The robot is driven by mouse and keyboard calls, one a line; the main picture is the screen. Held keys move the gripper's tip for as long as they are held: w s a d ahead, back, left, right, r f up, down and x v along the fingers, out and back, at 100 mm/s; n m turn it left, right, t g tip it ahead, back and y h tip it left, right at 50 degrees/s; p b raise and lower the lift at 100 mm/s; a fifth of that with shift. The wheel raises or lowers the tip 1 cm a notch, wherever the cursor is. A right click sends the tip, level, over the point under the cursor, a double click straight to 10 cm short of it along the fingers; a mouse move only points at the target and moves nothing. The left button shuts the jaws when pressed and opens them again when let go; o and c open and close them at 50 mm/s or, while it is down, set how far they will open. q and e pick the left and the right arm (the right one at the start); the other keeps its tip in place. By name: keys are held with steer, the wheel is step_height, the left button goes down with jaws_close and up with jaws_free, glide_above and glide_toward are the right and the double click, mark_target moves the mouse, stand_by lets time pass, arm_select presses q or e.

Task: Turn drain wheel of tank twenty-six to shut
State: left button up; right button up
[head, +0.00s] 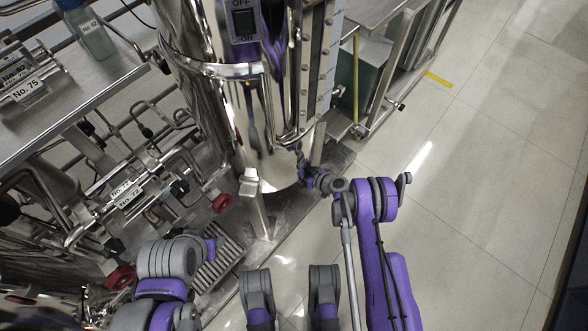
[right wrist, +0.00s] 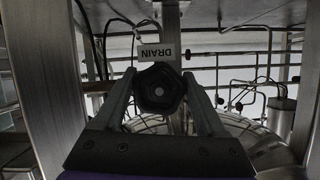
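The drain wheel (right wrist: 159,89) is a dark, lobed knob with a pale centre, seen face-on in the right wrist view. A white tag (right wrist: 159,52) reading DRAIN, upside down, is just above it. My right gripper (right wrist: 160,78) has one finger on each side of the knob; both tips appear to press against its sides. In the head view my right arm reaches to the lower edge of the shiny steel tank (head: 200,110), where the fingers and wheel cannot be made out. No number twenty-six is readable. My left arm is at the lower left; its gripper is not visible.
Pipework with red handwheels (head: 222,203) and tags reading No. 72 (head: 128,193) lies left of the tank. A steel table (head: 70,100) stands behind it. A post (head: 255,205) rises in front of the tank. The tiled floor (head: 480,170) at the right is clear.

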steer(key=c, duration=0.5)
steer(key=shift+c, duration=0.2)
steer(key=shift+m+g+y, duration=0.7)
steer(key=shift+m, duration=0.5)
steer(key=shift+s+m+g+y, duration=0.1)
steer(key=shift+m+g+y, duration=0.2)
steer(key=shift+m+y, duration=0.6)
steer(key=shift+m, duration=0.3)
steer(key=o, duration=1.3)
steer(key=shift+r, duration=0.1)
